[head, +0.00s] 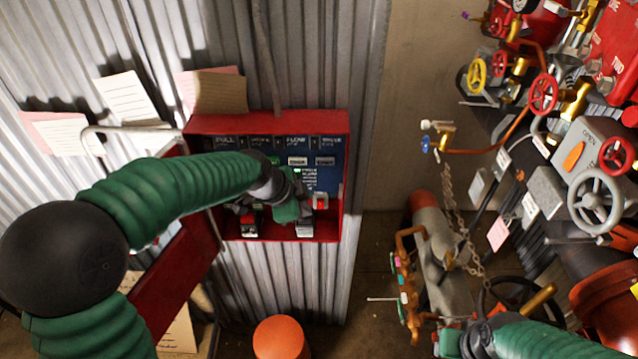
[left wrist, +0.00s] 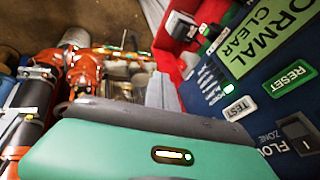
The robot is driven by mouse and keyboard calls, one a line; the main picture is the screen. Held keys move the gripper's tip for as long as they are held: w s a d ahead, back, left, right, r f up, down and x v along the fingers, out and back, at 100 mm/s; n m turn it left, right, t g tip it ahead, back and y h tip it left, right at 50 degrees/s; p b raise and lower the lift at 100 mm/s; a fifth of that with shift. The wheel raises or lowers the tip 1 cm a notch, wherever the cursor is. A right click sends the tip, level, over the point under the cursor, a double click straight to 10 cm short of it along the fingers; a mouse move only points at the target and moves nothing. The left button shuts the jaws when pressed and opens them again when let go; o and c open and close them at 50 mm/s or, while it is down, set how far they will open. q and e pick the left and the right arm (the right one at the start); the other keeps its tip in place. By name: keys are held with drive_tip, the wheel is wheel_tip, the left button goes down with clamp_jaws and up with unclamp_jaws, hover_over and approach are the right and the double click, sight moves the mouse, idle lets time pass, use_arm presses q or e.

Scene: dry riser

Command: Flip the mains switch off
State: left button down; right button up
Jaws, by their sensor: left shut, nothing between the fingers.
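A red control box (head: 340,130) with a blue panel (head: 322,178) hangs on the corrugated wall, its red door (head: 180,270) open to the lower left. My left gripper (head: 288,210) is shut and empty in front of the panel's lower part, hiding some of it. Its green and grey casing (left wrist: 150,150) fills the bottom of the left wrist view. Small switches sit low in the box, one left of the gripper (head: 250,224), one below it (head: 304,229). I cannot read which is mains. A dark switch (left wrist: 182,26) shows in the left wrist view. My right gripper (head: 468,342) is at the bottom edge.
The left wrist view shows TEST (left wrist: 239,108) and RESET (left wrist: 291,78) buttons and a FLOW ZONE switch (left wrist: 299,132) close by. Pipes and valve wheels (head: 597,200) crowd the right. Papers (head: 128,97) hang on the wall. An orange cylinder (head: 281,338) stands below the box.

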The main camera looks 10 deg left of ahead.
use_arm(q)
drive_tip(key=shift+w+a+r+m, duration=0.1)
drive_tip(key=shift+w+r+m, duration=0.25)
drive_tip(key=shift+r, duration=0.2)
use_arm(e)
drive_tip(key=shift+r, duration=0.25)
